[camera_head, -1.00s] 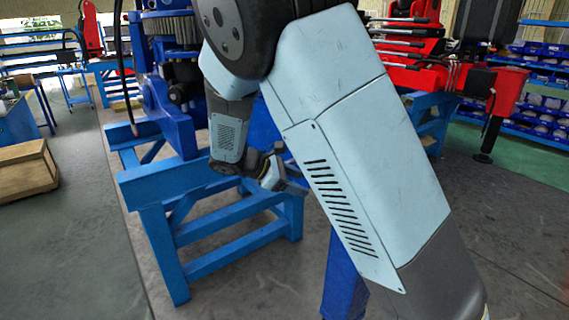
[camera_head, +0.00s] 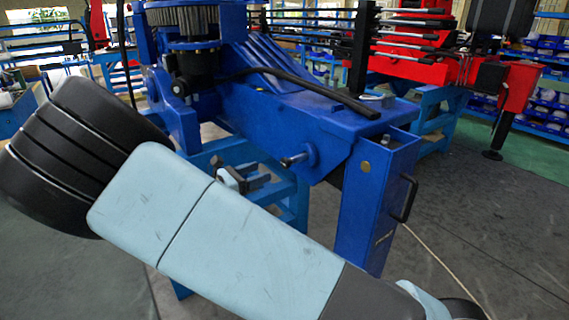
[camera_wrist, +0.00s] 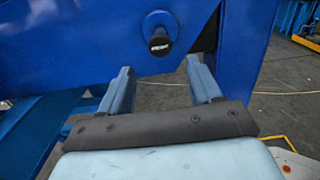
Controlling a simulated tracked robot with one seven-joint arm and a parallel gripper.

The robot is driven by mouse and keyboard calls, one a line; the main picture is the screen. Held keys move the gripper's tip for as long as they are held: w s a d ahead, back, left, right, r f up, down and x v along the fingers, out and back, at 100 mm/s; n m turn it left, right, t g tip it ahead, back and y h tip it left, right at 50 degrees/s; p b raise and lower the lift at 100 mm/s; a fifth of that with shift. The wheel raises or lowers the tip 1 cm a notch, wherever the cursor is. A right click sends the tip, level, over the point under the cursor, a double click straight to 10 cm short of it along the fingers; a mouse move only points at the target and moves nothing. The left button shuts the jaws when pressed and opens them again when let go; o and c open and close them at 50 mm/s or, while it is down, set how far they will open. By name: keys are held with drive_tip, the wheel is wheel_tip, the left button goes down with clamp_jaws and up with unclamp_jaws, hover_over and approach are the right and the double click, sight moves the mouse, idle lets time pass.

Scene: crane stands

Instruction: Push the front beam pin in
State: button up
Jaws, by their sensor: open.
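The front beam pin (camera_head: 292,160) sticks out of the side of the blue beam (camera_head: 270,125) in the head view, near the beam's front end. In the wrist view the pin (camera_wrist: 158,44) shows its dark round end towards me, in a lighter blue collar on the beam. My gripper (camera_wrist: 158,70) is open and empty, with its two fingers apart below and either side of the pin. In the head view my gripper (camera_head: 258,178) is left of the pin and slightly lower, apart from it. My arm hides part of its wrist.
A blue upright leg (camera_head: 375,205) with a black handle (camera_head: 405,198) stands right of the pin. A blue stand (camera_head: 292,205) is under the beam. Red cranes (camera_head: 420,62) and blue shelves are at the back. Grey floor is open at right.

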sight(283, 163)
drive_tip(key=x, duration=1)
drive_tip(key=shift+w+d, duration=0.25)
drive_tip(key=shift+d, duration=0.05)
drive_tip(key=shift+c, duration=0.2)
clamp_jaws()
